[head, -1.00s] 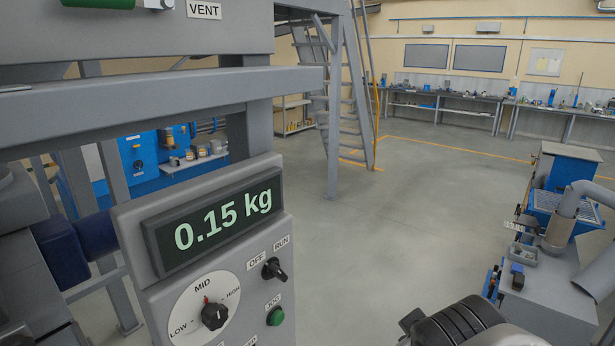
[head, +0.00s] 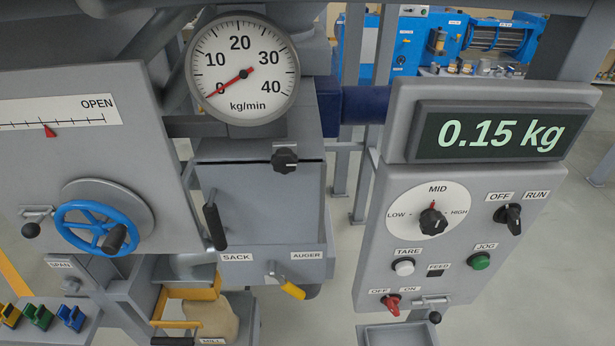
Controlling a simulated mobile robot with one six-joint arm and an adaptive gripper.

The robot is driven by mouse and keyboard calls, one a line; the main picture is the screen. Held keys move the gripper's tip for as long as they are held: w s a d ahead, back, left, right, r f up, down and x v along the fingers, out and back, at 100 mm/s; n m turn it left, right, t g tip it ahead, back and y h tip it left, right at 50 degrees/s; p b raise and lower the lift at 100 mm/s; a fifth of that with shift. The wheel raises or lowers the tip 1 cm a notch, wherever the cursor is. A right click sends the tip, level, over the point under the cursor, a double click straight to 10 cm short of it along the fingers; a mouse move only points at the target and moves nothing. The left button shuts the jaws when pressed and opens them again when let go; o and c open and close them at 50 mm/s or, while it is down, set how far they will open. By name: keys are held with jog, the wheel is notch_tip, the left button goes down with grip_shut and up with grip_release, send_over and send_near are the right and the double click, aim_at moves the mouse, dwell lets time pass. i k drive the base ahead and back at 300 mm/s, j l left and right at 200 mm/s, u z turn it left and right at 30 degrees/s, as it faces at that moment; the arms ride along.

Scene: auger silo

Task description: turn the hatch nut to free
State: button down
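A grey hatch door (head: 275,205) is in the middle of the head view, below the round dial. A black lobed knob (head: 285,160), which looks like the hatch nut, sits at the door's top edge. The door looks shut. A black handle (head: 214,220) stands out at the door's left side. I cannot tell from this view how tight the nut is. My gripper is not in view.
A control panel (head: 400,180) with a 0.15 kg display stands to the right. A blue handwheel (head: 100,225) juts out at the left. A yellow-handled lever (head: 290,288) is below the door. Open floor (head: 500,290) lies at the right.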

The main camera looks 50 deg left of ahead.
aim_at(284, 161)
jog(key=i+l+u, duration=0.15)
jog(key=u, duration=0.3)
jog(key=i+l+u, duration=0.2)
jog(key=u, duration=1.6)
